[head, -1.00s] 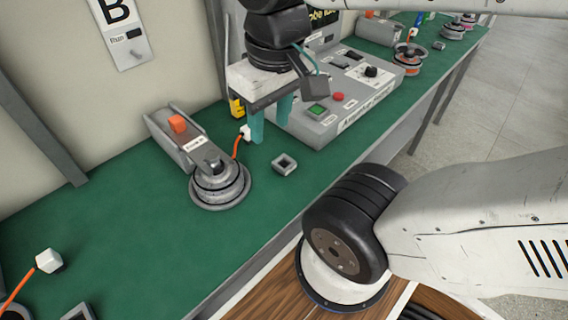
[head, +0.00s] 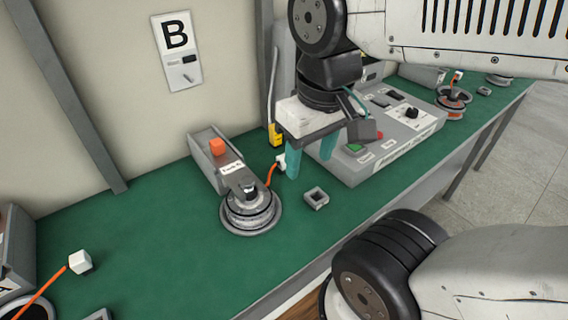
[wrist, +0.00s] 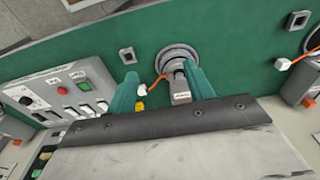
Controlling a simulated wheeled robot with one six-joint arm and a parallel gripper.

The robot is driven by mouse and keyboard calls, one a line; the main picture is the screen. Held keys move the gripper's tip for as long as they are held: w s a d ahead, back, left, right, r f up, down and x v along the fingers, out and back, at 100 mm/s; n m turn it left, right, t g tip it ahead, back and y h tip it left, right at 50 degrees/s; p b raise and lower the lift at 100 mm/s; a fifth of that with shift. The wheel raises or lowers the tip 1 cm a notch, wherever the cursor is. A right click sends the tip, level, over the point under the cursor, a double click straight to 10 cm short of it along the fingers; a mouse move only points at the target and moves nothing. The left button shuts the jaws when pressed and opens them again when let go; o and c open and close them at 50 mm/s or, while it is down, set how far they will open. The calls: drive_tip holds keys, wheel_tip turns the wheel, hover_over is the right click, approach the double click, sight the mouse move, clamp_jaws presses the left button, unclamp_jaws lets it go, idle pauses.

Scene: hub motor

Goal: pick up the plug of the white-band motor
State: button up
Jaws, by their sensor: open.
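A motor with a pale grey-white band (head: 250,208) sits on the green bench, in front of a grey stand with an orange block. It also shows in the wrist view (wrist: 180,56). An orange cable runs from it to a small white plug (head: 281,161). In the wrist view the plug (wrist: 142,90) lies between the teal fingers, nearer the left one. My gripper (head: 311,155) is open and empty, fingers pointing down, just right of the plug in the head view; it also shows in the wrist view (wrist: 163,86). I cannot tell the fingers' height above the plug.
A grey control box (head: 385,140) stands close right of my gripper. A small square socket (head: 316,198) lies right of the motor. Another white plug (head: 80,262) on an orange cable is at the left. An orange-banded motor (head: 455,102) stands farther right. Green bench between is clear.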

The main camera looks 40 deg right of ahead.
drive_tip(key=g, duration=0.2)
hover_over(280, 156)
wheel_tip(280, 156, down, 17)
drive_tip(key=shift+f, duration=0.2)
drive_tip(key=shift+t, duration=0.3)
drive_tip(key=f, duration=0.5)
drive_tip(key=s+f, duration=0.1)
drive_tip(key=f, duration=0.1)
drive_tip(key=shift+d+f, duration=0.35)
drive_tip(key=c, duration=1.2)
